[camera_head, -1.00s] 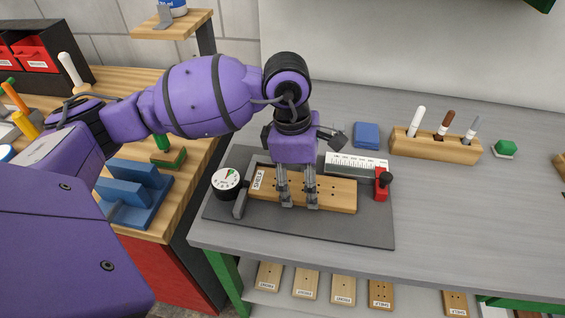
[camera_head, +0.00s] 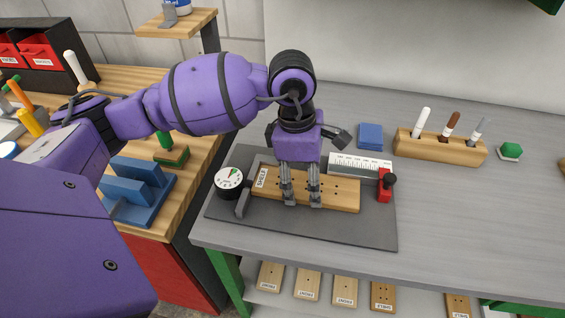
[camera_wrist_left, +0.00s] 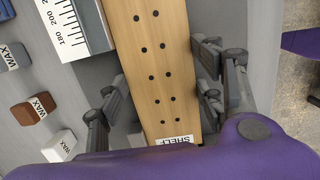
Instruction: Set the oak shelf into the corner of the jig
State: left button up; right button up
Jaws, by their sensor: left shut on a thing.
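The oak shelf (camera_head: 338,195) is a light wooden board with two rows of dark holes and a SHELF label at its left end. It lies over the dark grey base of the jig (camera_head: 350,230), in front of the ruler scale and beside the dial. My left gripper (camera_head: 300,198) reaches down from above and is shut on the shelf across its width, left of its middle. In the left wrist view the shelf (camera_wrist_left: 158,70) runs between the two fingers. Whether the shelf touches the jig's stops cannot be told. My right gripper is not in view.
On the jig are a white dial (camera_head: 229,180), a ruler scale (camera_head: 360,165) and a red clamp with a black knob (camera_head: 386,186). The table to the right is mostly clear. Labelled boards (camera_head: 345,290) lie below.

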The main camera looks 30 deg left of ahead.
pick_arm(q)
jog(key=shift+a, duration=0.25)
jog(key=shift+w, duration=0.1)
jog(key=o, duration=1.4)
jog(key=shift+a, duration=0.15)
jog(key=shift+d, duration=0.2)
notch_tip(320, 180, up, 12)
jog(key=a, duration=0.1)
jog(key=shift+s+a, duration=0.35)
jog(key=shift+a, duration=0.05)
jog(key=shift+f, duration=0.15)
